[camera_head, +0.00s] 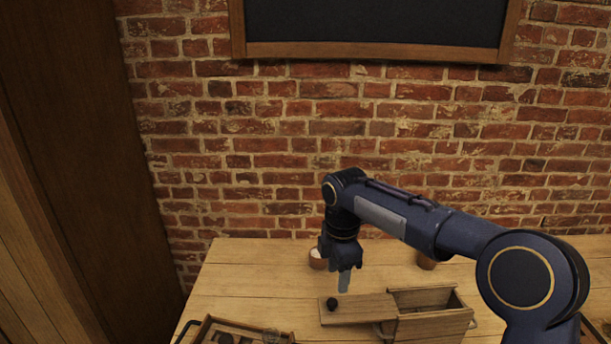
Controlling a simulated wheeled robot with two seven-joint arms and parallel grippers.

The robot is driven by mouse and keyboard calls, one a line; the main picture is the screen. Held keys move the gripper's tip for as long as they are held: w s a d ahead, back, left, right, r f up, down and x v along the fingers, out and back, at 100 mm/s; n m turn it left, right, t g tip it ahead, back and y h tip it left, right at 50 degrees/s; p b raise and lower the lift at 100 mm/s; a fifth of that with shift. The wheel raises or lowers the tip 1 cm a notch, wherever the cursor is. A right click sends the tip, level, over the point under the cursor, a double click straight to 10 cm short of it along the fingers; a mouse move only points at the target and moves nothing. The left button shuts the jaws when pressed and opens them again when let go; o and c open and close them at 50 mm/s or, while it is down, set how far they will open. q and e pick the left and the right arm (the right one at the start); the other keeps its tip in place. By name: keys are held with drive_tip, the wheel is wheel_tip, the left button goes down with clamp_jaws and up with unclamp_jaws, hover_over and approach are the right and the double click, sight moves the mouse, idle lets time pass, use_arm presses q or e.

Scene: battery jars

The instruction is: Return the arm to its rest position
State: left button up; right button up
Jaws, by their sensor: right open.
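My right arm reaches in from the right, dark blue with an elbow bend. Its gripper (344,284) hangs down, fingers pointing at the table, open and with nothing seen between the fingers. It shows above or just behind a wooden lid (362,309) with a dark round knob (332,304). The lid lies beside a wooden box (438,325), whose top is partly open. I cannot tell how far the fingertips are from the lid. My left gripper is not in view.
A wooden tray (204,332) with dark things in it stands at the front left, cut by the picture edge. A small pot with white contents (317,260) stands behind the gripper. A brownish pot (427,262) is partly behind my arm. The table's left part (250,275) is clear.

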drive_tip(key=s+d+r+m+t+y, duration=0.1)
drive_tip(key=s+d+r+m, duration=0.2)
drive_tip(key=s+d+m, duration=0.35)
drive_tip(key=s+d+r+m+t+y, duration=0.15)
drive_tip(key=s+d+m, duration=0.25)
drive_tip(key=s, duration=0.5)
drive_tip(key=s+f+m+t+y, duration=0.1)
drive_tip(key=s+f+m+t, duration=0.2)
drive_tip(key=s+m, duration=0.9)
wheel_tip(320, 180, down, 2)
drive_tip(key=shift+s+d+f, duration=0.25)
drive_tip(key=shift+s+d, duration=0.1)
drive_tip(key=shift+s, duration=0.9)
